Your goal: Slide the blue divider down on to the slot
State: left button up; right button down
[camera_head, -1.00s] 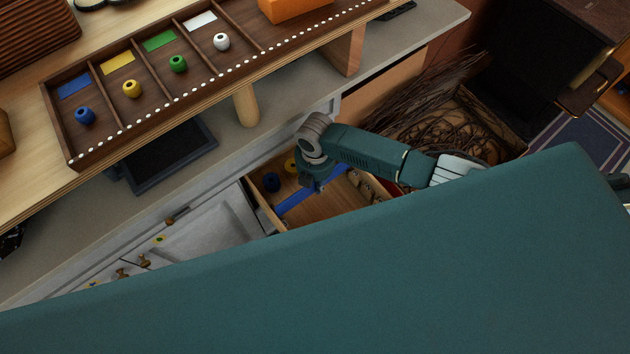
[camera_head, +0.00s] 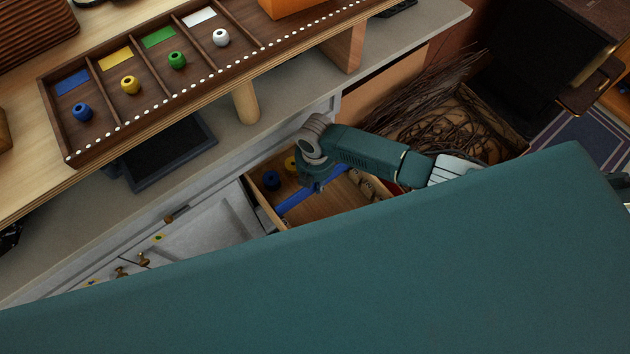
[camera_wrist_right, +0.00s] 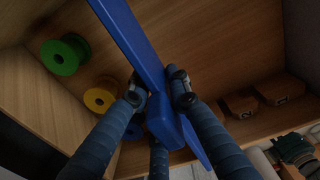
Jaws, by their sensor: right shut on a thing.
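The blue divider (camera_head: 293,203) lies across the inside of the open wooden drawer (camera_head: 336,206). In the right wrist view the divider (camera_wrist_right: 128,36) is a long bar with a thicker blue block, its grip, near the middle. My right gripper (camera_head: 313,184) is over the drawer. In the right wrist view its fingers (camera_wrist_right: 158,88) are shut on the divider's grip. The slot cannot be made out, and I cannot tell whether the divider's lower edge is seated. My left gripper is not in view.
Blue (camera_head: 270,180) and yellow (camera_head: 290,164) spools sit at the drawer's left end; a green spool (camera_wrist_right: 65,54) shows in the wrist view. Several brown blocks (camera_wrist_right: 279,88) line the other side. A compartment tray (camera_head: 187,97) stands above, and a twig-filled box (camera_head: 460,125) is beyond my forearm.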

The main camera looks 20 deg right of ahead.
jog(key=shift+f, duration=0.4)
jog(key=c, duration=1.6)
grip_release()
jog(key=shift+o, duration=0.2)
notch_tip(320, 180, up, 12)
jog(key=shift+r, duration=0.1)
